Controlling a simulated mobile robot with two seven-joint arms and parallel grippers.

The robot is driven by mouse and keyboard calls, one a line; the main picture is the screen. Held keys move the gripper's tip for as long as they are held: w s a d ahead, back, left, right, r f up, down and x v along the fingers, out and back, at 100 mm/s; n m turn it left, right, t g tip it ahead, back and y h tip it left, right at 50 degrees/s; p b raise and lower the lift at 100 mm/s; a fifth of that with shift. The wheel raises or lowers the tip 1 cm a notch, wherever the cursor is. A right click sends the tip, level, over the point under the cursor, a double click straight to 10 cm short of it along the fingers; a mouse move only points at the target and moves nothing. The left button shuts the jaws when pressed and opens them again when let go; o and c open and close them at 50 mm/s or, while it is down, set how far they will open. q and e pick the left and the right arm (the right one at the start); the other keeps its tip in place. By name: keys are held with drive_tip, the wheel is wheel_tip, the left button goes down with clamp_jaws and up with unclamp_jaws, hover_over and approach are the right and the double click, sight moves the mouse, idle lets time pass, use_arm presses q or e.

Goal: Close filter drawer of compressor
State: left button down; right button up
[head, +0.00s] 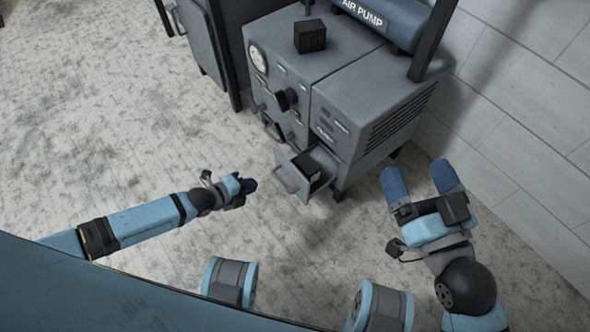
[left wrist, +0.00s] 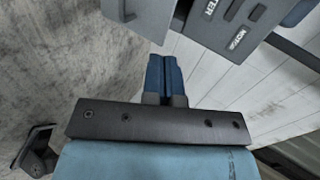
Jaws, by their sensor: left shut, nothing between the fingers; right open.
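The grey compressor (head: 295,75) stands at the upper middle of the head view, against the wall. Its filter drawer (head: 291,181) is pulled out at the lower front, with a dark block (head: 308,168) inside. In the left wrist view, a grey panel that looks like the drawer front (left wrist: 150,15) shows at the top. My left gripper (head: 251,185) is shut and empty, just left of the drawer front and apart from it. Its blue fingers are together in the left wrist view (left wrist: 164,75). My right gripper (head: 422,178) is open and empty, to the right of the drawer.
A black box (head: 310,36) sits on top of the compressor, near the blue air pump tank (head: 390,18). A dark grey cabinet (head: 205,40) stands to the left. The white block wall (head: 520,100) is close on the right. The floor (head: 100,120) left of the compressor is clear.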

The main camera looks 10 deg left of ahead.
use_arm(q)
drive_tip(key=f, duration=0.1)
drive_tip(key=b, duration=0.5)
approach(290, 167)
wheel_tip(290, 167, down, 4)
drive_tip(key=w+d, duration=0.1)
drive_tip(key=w, duration=0.1)
drive_tip(key=shift+w+d+r+m+b, duration=0.1)
drive_tip(key=shift+w+d+m+b, duration=0.3)
drive_tip(key=shift+w+d, duration=0.45)
drive_tip(key=shift+w+d+r, duration=0.1)
drive_tip(key=shift+w+d, duration=0.4)
drive_tip(key=shift+d, duration=0.05)
use_arm(e)
wheel_tip(290, 167, down, 7)
drive_tip(key=n+g, duration=0.1)
drive_tip(key=g, duration=0.1)
drive_tip(key=shift+w+f+g, duration=0.15)
drive_tip(key=shift+w+g, duration=0.15)
drive_tip(key=shift+w, duration=0.05)
